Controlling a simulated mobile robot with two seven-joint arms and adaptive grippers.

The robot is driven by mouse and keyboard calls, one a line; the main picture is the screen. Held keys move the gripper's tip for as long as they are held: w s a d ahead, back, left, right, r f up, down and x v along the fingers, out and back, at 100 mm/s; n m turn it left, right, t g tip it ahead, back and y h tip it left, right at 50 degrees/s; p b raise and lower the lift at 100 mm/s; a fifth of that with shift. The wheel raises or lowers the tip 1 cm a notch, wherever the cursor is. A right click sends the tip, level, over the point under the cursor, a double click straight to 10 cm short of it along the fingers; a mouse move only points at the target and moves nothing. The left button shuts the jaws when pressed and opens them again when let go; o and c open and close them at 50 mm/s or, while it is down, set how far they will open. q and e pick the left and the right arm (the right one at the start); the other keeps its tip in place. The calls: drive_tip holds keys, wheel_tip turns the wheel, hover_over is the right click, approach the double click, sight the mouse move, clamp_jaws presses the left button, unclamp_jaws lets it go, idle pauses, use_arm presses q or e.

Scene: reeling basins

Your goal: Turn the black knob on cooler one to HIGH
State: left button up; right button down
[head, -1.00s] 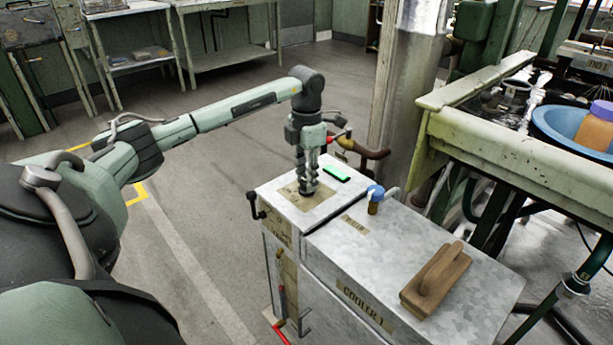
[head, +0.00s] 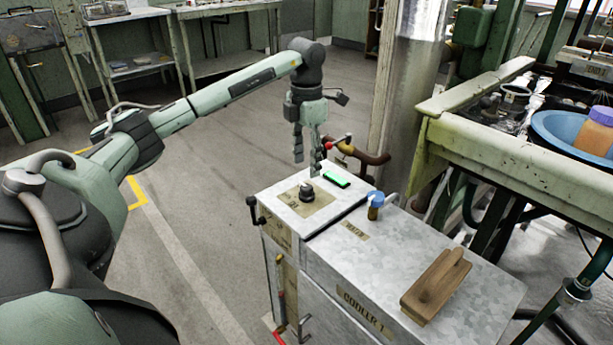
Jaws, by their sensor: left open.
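The black knob (head: 307,192) sits on a tan label plate (head: 322,203) on the raised left part of the metal box labelled COOLER 1 (head: 361,309). Its marks are too small to read. My left gripper (head: 307,169) is open and empty, pointing down just above the knob, with its fingers apart from it. A lit green display (head: 337,181) lies to the right of the knob. My right gripper is not in view.
A small blue-capped amber bottle (head: 375,205) and a wooden block with a handle (head: 436,285) stand on the cooler top. A red-tipped lever and brown pipe (head: 360,153) are behind the gripper. A green bench (head: 520,160) with a blue basin (head: 560,135) stands at right.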

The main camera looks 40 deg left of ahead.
use_arm(q)
wheel_tip(320, 180, up, 6)
drive_tip(key=shift+f, duration=0.25)
idle(0.5)
